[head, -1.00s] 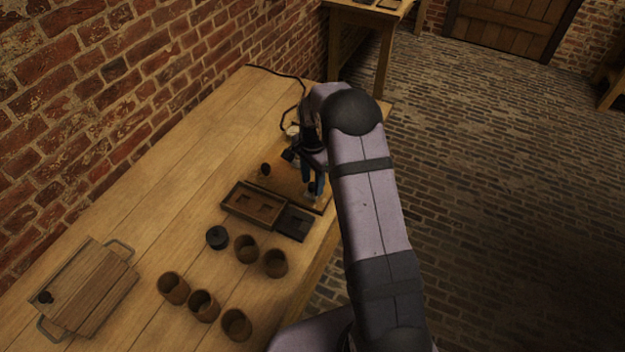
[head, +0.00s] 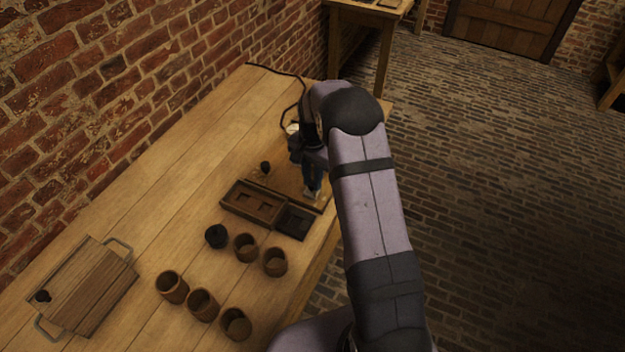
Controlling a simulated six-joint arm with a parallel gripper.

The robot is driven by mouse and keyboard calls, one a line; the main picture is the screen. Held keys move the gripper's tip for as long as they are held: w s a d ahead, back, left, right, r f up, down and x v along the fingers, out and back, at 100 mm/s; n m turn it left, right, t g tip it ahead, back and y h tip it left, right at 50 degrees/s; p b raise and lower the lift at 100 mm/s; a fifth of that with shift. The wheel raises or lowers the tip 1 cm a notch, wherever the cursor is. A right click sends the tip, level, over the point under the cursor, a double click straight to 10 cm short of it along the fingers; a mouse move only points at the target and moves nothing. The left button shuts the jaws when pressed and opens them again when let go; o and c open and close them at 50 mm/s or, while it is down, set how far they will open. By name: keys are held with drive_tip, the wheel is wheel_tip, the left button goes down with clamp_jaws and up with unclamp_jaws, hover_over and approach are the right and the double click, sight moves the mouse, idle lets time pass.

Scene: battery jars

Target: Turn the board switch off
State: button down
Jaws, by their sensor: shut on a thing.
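The wooden board (head: 284,184) lies on the table behind the dark trays, partly hidden by my arm. A small dark knob (head: 265,167) stands at its left side. My gripper (head: 313,191) points down over the right part of the board, with its fingers together. A small pale part, which I take for the board switch (head: 312,197), shows at the fingertips, and the gripper is shut on it. The fingers hide most of it, so its position is not clear.
Several brown jars (head: 203,305) and a black round piece (head: 216,236) stand in front. A pale round thing (head: 292,129) and a cable are behind.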

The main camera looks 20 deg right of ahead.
sight(312, 182)
drive_tip(key=n, duration=0.4)
drive_tip(key=shift+n+b, duration=0.3)
drive_tip(key=shift+b, duration=0.1)
drive_tip(key=shift+w+a+n, duration=0.1)
drive_tip(key=shift+n, duration=1.8)
drive_tip(key=c, duration=1.6)
unclamp_jaws()
drive_tip(key=shift+o, duration=0.2)
drive_tip(key=shift+r+b, duration=1.35)
drive_tip(key=shift+r, duration=2.35)
